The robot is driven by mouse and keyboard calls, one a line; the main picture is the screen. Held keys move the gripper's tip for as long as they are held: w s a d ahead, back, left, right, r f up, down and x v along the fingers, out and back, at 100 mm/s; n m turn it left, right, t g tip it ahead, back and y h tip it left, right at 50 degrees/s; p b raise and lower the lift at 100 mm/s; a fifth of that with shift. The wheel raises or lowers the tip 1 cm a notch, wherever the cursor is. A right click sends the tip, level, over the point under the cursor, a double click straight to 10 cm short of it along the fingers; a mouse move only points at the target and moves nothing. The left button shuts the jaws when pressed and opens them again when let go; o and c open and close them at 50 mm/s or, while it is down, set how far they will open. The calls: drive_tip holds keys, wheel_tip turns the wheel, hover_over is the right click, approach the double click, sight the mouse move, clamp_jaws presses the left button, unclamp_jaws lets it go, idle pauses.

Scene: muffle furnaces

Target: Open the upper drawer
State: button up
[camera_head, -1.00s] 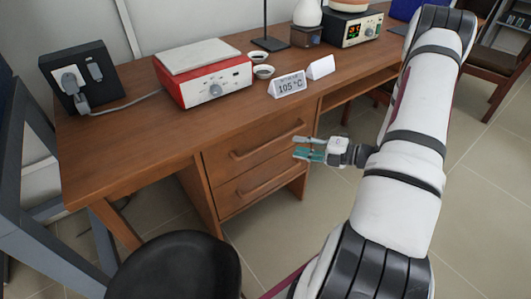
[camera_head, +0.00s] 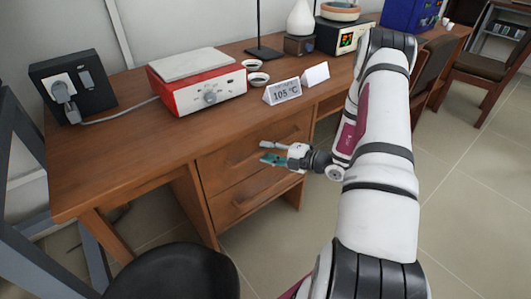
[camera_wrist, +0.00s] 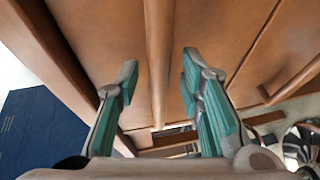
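The upper drawer (camera_head: 217,176) is in the wooden desk, above a lower drawer (camera_head: 228,212), and looks closed. Its bar handle (camera_wrist: 158,50) runs up the wrist view between my two teal-padded fingers. My gripper (camera_head: 266,152) is open and empty in front of the upper drawer, and it also shows in the wrist view (camera_wrist: 160,75). The fingers are on either side of the handle in the picture, with gaps to it. I cannot tell how deep the handle lies between them. In the head view the gripper hides part of the handle and drawer front.
On the desk top (camera_head: 130,140) stand a red-and-white hotplate (camera_head: 200,85), a black socket box (camera_head: 72,85), small dishes and a 105 °C sign (camera_head: 283,92). A black stool (camera_head: 175,272) stands at the front left.

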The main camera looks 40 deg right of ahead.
drive_tip(key=shift+w+a+f, duration=0.1)
drive_tip(key=shift+w+a, duration=0.2)
drive_tip(key=shift+w, duration=0.3)
clamp_jaws()
drive_tip(key=shift+s, duration=0.1)
drive_tip(key=s+d+p, duration=0.1)
drive_tip(key=s+p, duration=0.5)
drive_tip(key=s, duration=2.3)
unclamp_jaws()
